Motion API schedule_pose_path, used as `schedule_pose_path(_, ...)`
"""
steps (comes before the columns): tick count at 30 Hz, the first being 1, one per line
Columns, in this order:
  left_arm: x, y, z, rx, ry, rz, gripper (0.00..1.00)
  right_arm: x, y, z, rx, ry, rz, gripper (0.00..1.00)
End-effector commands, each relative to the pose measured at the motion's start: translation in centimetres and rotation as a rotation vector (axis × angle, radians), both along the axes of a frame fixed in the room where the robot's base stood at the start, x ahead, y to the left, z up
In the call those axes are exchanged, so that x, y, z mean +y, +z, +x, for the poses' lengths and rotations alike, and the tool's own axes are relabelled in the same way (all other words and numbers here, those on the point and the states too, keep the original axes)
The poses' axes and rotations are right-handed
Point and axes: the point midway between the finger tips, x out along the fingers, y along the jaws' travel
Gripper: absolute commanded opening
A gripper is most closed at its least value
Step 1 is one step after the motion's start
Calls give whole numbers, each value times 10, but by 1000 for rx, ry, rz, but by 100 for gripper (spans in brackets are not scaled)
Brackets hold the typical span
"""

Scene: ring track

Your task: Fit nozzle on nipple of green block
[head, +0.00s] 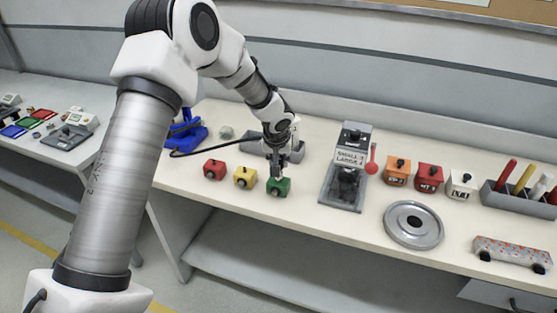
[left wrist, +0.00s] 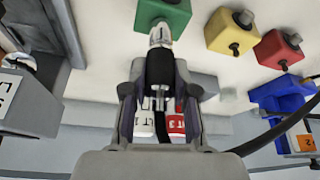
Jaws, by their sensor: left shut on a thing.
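The green block (head: 279,187) stands on the bench at the right end of a row of three coloured blocks. In the left wrist view the green block (left wrist: 172,14) is at the top, partly cut off. My left gripper (head: 277,166) is just behind and above it. In the left wrist view my left gripper (left wrist: 160,92) is shut on the nozzle (left wrist: 160,68), which has a black body and silver tip. The tip meets or overlaps the block's near edge; I cannot tell whether it is seated. The green nipple is hidden there. My right gripper is out of view.
The yellow block (head: 245,177) and red block (head: 215,169) stand to the left. A black hose (head: 205,148) runs near a blue stand (head: 186,133). A grey labelled station (head: 345,192) is to the right. Bench in front of the blocks is clear.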

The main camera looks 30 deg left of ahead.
Motion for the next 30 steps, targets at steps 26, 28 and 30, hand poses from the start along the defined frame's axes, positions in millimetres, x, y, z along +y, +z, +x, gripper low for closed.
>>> schedule_pose_path(26, -12, 61, -21, -5, 0, 0, 57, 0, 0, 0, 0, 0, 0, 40)
schedule_pose_path(28, -15, 77, -27, -4, -1, 0, 57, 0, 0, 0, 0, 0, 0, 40)
schedule_pose_path(30, -18, 91, -32, -3, 1, 0, 57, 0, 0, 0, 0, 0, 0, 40)
